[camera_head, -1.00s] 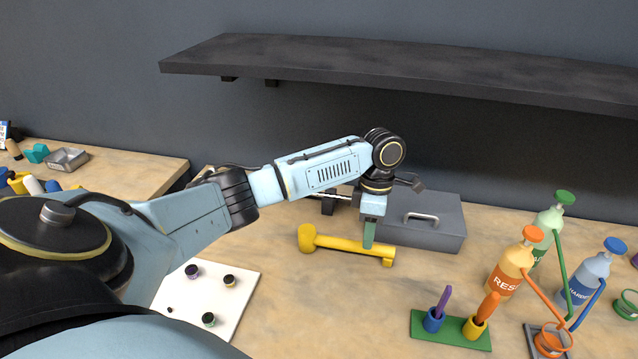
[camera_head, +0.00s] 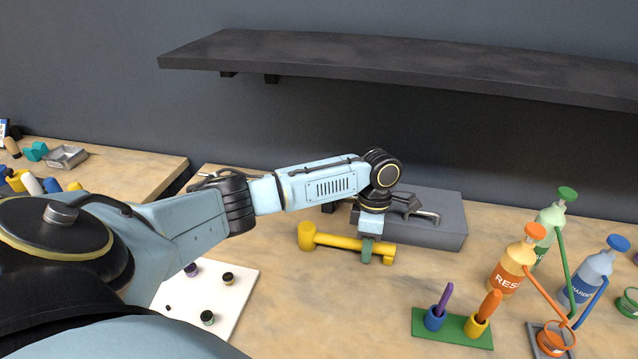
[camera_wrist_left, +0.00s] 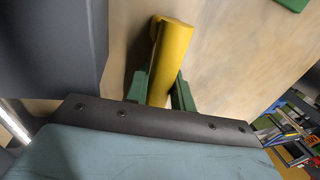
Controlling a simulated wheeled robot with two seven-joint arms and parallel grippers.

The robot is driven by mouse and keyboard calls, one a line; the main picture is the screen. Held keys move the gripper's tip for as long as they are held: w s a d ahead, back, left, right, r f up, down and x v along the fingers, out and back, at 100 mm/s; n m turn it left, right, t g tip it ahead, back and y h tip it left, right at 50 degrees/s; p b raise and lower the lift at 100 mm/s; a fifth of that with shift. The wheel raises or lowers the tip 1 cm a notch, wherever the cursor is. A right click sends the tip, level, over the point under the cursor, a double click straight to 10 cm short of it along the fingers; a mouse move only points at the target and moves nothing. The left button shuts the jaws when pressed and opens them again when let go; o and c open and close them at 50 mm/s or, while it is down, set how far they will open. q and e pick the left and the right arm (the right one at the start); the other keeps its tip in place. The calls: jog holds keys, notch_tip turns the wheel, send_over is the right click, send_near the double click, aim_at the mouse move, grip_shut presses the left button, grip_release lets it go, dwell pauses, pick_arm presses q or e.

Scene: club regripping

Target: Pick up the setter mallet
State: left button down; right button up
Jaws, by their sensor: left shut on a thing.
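The yellow setter mallet (camera_head: 332,241) lies on the workbench in the middle of the head view, its thick head at the left and its handle running right. My left gripper (camera_head: 367,252) has its green fingers around the handle near the right end and is shut on it. The left wrist view shows the yellow mallet (camera_wrist_left: 171,58) between the two green fingers (camera_wrist_left: 160,90). The mallet appears still at bench level. My right gripper is not in view.
A grey case (camera_head: 440,219) with a metal handle stands just behind the mallet. A dark shelf (camera_head: 400,78) hangs above. Bottles (camera_head: 510,270) and a green holder (camera_head: 452,328) stand at the right. A white board (camera_head: 235,292) with small pots lies front left.

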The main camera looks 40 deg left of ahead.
pick_arm(q)
notch_tip(320, 180, up, 10)
jog(key=shift+r+p, duration=0.1)
jog(key=shift+p, duration=0.75)
jog(key=c, duration=1.8)
grip_release()
grip_shut()
